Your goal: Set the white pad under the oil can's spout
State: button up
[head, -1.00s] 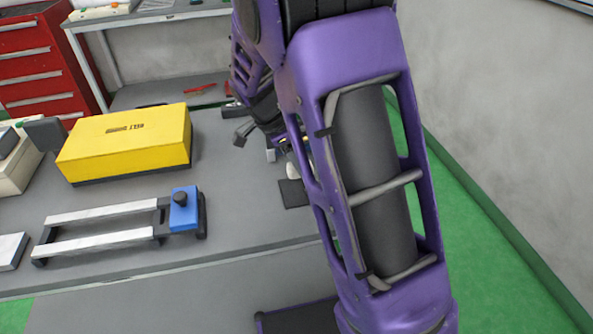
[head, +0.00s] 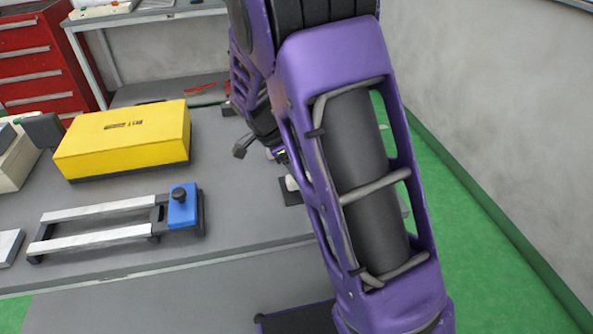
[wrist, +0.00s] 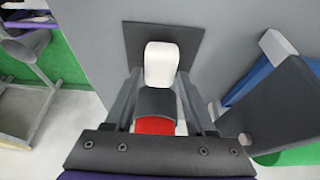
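In the wrist view a rounded white piece (wrist: 161,65) with a black band and a red part (wrist: 154,126) lies between the fingers of my gripper (wrist: 160,84). I cannot tell whether this is the white pad or another item. It is over a dark square plate (wrist: 188,36) on the grey surface. The fingers stand on either side of it, with small gaps showing, so the gripper looks open. In the head view the dark plate (head: 289,198) shows beside my arm, which hides most of the gripper. I cannot make out an oil can or its spout.
A yellow box (head: 120,148) and a railed fixture with a blue block (head: 183,208) stand on the grey bench to the left. A red drawer cabinet (head: 38,65) is behind. In the wrist view a large dark panel (wrist: 280,110) is close on the right.

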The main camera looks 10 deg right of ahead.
jog(key=shift+o, duration=1.3)
jog(key=shift+d, duration=0.1)
jog(key=shift+r+p, duration=0.35)
jog(key=p+v, duration=0.2)
jog(key=v, duration=1)
jog(key=shift+r, duration=0.25)
